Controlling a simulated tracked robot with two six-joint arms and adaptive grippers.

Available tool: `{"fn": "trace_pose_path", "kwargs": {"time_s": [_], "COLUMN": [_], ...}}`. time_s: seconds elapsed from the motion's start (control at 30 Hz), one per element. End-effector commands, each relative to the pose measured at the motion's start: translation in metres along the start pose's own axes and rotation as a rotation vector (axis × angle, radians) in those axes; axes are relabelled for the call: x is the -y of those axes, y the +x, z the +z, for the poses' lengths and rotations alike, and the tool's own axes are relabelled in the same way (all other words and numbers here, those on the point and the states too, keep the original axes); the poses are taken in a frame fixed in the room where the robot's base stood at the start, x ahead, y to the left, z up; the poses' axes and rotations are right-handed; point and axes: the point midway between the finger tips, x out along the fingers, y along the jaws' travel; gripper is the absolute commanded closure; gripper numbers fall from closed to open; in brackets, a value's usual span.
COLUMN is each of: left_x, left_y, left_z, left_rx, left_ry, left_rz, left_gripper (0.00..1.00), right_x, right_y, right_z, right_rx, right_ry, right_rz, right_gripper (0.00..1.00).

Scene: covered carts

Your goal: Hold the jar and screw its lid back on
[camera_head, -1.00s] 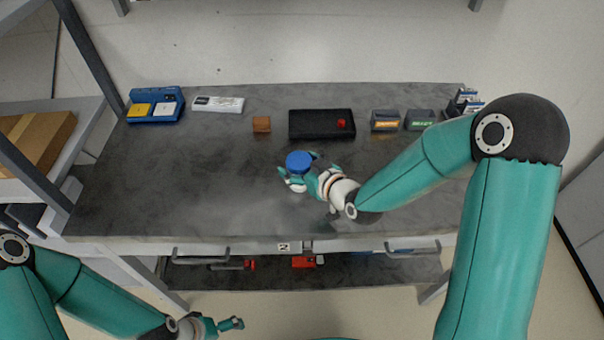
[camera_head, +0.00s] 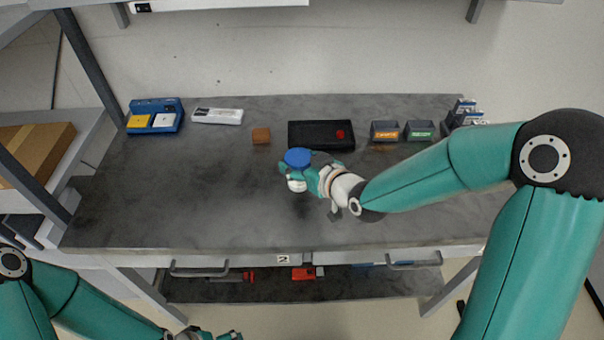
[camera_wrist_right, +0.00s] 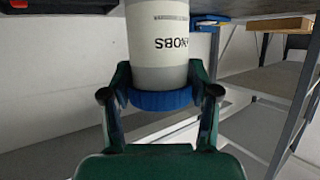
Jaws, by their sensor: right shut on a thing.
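The white jar (camera_wrist_right: 158,45) with dark "KNOBS" lettering shows in the right wrist view, where the picture is upside down. Its blue lid (camera_head: 298,158) sits at its top end, and it also shows in the right wrist view (camera_wrist_right: 160,100). I cannot tell how tightly the lid is seated. My right gripper (camera_head: 296,174) is shut on the jar, its fingers (camera_wrist_right: 160,78) on both sides right by the lid. Whether the jar's bottom touches the bench is hidden. My left gripper (camera_head: 230,336) is at the bottom edge of the head view, mostly cut off.
On the bench (camera_head: 190,205), a blue tray (camera_head: 155,107), white box (camera_head: 218,116), brown block (camera_head: 261,136), black tray with a red piece (camera_head: 305,137) and two small bins (camera_head: 385,132) line the back. The front and left of the bench are clear.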

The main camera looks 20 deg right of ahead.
Motion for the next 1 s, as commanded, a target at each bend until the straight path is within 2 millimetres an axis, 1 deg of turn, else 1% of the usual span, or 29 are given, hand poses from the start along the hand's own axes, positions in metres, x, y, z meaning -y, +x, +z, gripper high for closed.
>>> {"fn": "trace_pose_path", "kwargs": {"time_s": [0.03,0.2,0.3,0.4,0.5,0.6,0.7,1.0], "left_x": [0.001,0.002,0.003,0.003,0.003,0.003,0.003,0.003], "left_y": [0.002,0.006,0.008,0.009,0.008,0.008,0.008,0.008], "left_z": [0.000,0.000,0.000,0.000,0.000,0.000,0.000,0.000], "left_rx": [0.000,0.000,0.000,0.000,0.000,0.000,0.000,0.000], "left_ry": [0.000,0.000,0.000,0.000,0.000,0.000,0.000,0.000], "left_rz": [0.000,0.000,0.000,0.000,0.000,0.000,0.000,0.000], "left_gripper": [0.00,0.00,0.00,0.00,0.00,0.00,0.00,0.00], "right_x": [0.000,0.000,0.000,0.000,0.000,0.000,0.000,0.000], "right_y": [-0.006,-0.026,-0.036,-0.044,-0.051,-0.055,-0.057,-0.058], "right_z": [-0.017,-0.064,-0.088,-0.108,-0.123,-0.133,-0.138,-0.140], "right_rx": [-0.013,-0.013,-0.012,-0.010,-0.007,-0.005,-0.003,-0.001], "right_ry": [-0.002,-0.002,-0.002,0.000,0.002,-0.001,0.000,0.000], "right_rz": [0.002,0.001,0.001,0.000,0.001,0.001,0.001,0.001], "right_gripper": [0.81,0.81,0.81,0.81,0.81,0.81,0.81,0.81]}}
